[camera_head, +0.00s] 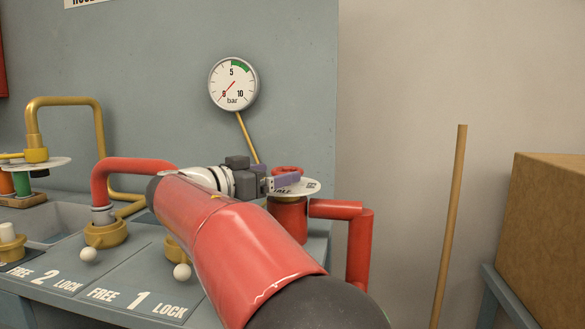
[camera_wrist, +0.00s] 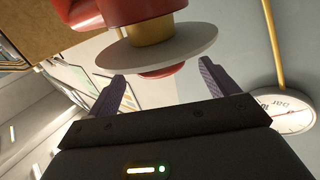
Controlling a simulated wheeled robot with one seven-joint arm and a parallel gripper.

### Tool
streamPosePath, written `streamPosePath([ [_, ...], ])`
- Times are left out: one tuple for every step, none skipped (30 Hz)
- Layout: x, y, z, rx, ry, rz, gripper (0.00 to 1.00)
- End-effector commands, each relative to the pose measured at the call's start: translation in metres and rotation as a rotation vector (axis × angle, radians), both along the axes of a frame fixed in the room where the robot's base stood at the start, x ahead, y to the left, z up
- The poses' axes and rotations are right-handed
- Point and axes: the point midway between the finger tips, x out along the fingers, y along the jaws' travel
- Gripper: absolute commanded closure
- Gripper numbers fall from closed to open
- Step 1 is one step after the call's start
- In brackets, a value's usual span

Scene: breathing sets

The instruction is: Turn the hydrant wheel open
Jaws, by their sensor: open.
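The hydrant wheel is the small red wheel (camera_head: 287,170) on top of the red hydrant body (camera_head: 290,220), with a white lettered disc (camera_head: 308,187) under it. In the wrist view the scene is turned over: the white disc (camera_wrist: 190,48) hangs from a brass neck, and part of the red wheel (camera_wrist: 160,71) shows below it. My gripper (camera_head: 277,182) is at the wheel's height in the head view and partly covers disc and wheel. In the wrist view my gripper (camera_wrist: 162,76) is open, its two purple fingers on either side of the wheel. I cannot tell whether they touch it.
A pressure gauge (camera_head: 233,83) on the grey panel has its needle near 0. A red pipe (camera_head: 362,240) leaves the hydrant to the right. A wooden pole (camera_head: 450,225) and a cardboard box (camera_head: 553,225) stand further right. Brass couplings (camera_head: 106,234) and levers fill the left bench.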

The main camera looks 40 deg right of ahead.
Motion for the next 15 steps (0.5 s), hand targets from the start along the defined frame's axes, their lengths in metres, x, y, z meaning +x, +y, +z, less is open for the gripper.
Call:
streamPosePath([
  [0.001,-0.01,0.002,0.0,0.001,-0.003,0.14],
  [0.002,-0.015,0.002,0.0,0.002,-0.004,0.14],
  [0.002,-0.021,0.002,0.0,0.002,-0.004,0.14],
  [0.003,-0.026,0.002,0.0,0.002,-0.004,0.14],
  [0.004,-0.03,0.002,0.0,0.003,-0.003,0.14],
  [0.005,-0.035,0.001,0.0,0.003,-0.002,0.14],
  [0.005,-0.038,0.001,0.0,0.003,-0.003,0.14],
  [0.006,-0.041,0.001,0.0,0.003,-0.002,0.14],
  [0.006,-0.044,0.001,0.0,0.003,-0.001,0.14],
  [0.007,-0.046,0.001,0.0,0.003,0.0,0.14],
  [0.007,-0.047,0.001,0.0,0.002,0.0,0.14],
  [0.007,-0.049,0.0,0.0,0.002,0.0,0.14],
  [0.007,-0.05,0.0,0.0,0.002,0.0,0.14],
  [0.007,-0.05,0.0,0.0,0.002,0.0,0.14],
  [0.007,-0.05,0.0,0.0,0.002,0.0,0.14],
])
